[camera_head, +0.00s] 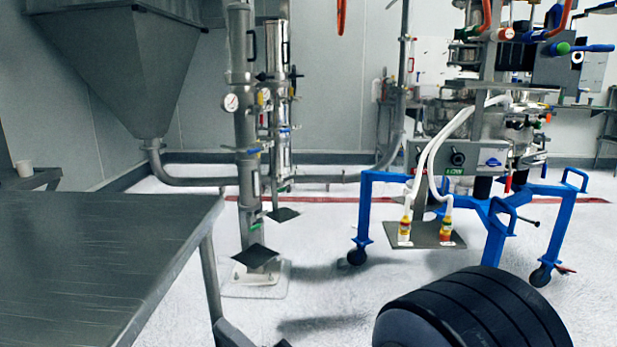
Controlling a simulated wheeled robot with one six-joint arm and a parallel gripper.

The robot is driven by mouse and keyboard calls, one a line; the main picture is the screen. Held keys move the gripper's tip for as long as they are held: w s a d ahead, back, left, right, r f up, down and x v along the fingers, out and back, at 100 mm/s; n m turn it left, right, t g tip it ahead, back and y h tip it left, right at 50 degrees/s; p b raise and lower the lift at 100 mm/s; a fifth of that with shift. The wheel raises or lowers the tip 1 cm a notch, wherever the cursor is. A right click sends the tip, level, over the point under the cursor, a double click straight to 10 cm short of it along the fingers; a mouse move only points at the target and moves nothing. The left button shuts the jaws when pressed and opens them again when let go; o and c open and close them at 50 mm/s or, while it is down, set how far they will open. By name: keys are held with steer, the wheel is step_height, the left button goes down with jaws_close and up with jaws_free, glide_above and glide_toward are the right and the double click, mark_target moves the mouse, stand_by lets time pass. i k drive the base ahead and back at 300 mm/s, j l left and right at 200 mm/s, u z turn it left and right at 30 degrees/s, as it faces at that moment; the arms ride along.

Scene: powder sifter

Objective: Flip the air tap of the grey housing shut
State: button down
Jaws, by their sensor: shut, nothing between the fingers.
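Several grey parts could be the grey housing, and I cannot tell for sure which is meant. A grey upright pipe-like housing (245,185) stands left of centre, with a round gauge (231,102) and a small blue handle (256,149) on it. A grey box (470,158) with a black knob and a small blue lever (493,162) sits on the blue-framed machine at right. The position of each tap is too small to read. My gripper is not in view.
A steel table (100,265) fills the lower left. A second, shinier upright pipe (279,50) stands beside the grey one. The machine has a blue wheeled frame (366,205) and white hoses (434,150). A black ribbed cylinder (470,315) blocks the lower right.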

mark_target(254, 151)
steer(key=i+z, duration=0.1)
steer(key=i, duration=0.5)
steer(key=i+j+z, duration=0.15)
steer(key=i, duration=0.5)
steer(key=i+j+z, duration=0.1)
steer(key=i, duration=0.5)
steer(key=j, duration=0.1)
